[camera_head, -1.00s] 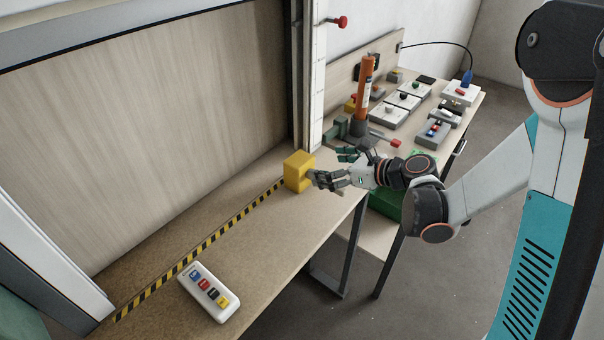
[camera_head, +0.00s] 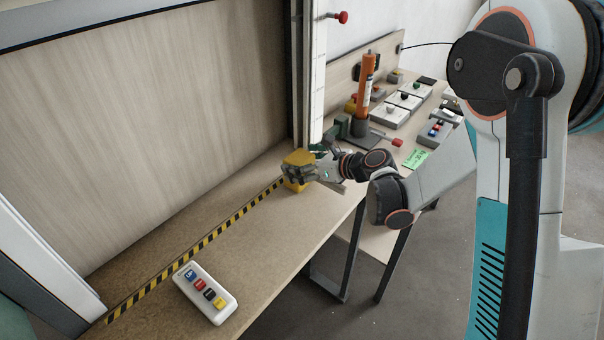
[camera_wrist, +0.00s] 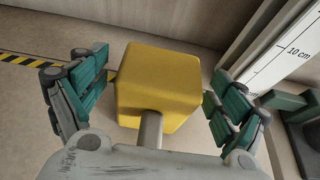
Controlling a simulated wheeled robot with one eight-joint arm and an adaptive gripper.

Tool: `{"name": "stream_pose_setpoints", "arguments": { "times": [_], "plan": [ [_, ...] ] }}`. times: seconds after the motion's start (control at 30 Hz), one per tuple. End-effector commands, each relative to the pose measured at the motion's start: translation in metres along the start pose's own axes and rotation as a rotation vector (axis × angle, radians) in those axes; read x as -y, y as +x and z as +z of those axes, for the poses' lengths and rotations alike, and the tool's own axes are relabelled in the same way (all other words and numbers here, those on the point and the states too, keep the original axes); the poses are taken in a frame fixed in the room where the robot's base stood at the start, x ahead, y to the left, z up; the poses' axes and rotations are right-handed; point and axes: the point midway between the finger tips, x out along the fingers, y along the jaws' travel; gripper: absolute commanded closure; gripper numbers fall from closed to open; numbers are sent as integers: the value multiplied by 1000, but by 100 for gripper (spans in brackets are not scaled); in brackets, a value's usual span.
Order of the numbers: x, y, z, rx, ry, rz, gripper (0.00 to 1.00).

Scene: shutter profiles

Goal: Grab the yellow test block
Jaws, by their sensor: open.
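The yellow test block (camera_head: 297,158) stands on the wooden ledge at the far end of the striped line, by the upright frame post. In the wrist view the yellow block (camera_wrist: 158,82) lies between the two green-padded fingers of my gripper (camera_wrist: 158,98). In the head view my gripper (camera_head: 304,170) covers part of the block's front.
A white control box (camera_head: 205,293) with coloured buttons lies on the near ledge. A black-and-yellow striped line (camera_head: 205,243) runs along the ledge. An orange cylinder (camera_head: 366,88) stands on the side table behind. The upright post with a scale (camera_wrist: 281,52) is close on the right.

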Motion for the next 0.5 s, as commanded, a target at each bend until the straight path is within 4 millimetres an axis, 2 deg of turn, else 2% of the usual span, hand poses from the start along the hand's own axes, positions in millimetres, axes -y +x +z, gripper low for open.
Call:
{"name": "stream_pose_setpoints", "arguments": {
  "times": [0.07,0.1,0.3,0.5],
  "plan": [
    [0,-1,0,0,0,0,10],
    [0,-1,0,0,0,0,15],
    [0,-1,0,0,0,0,59],
    [0,-1,0,0,0,0,59]
  ]
}}
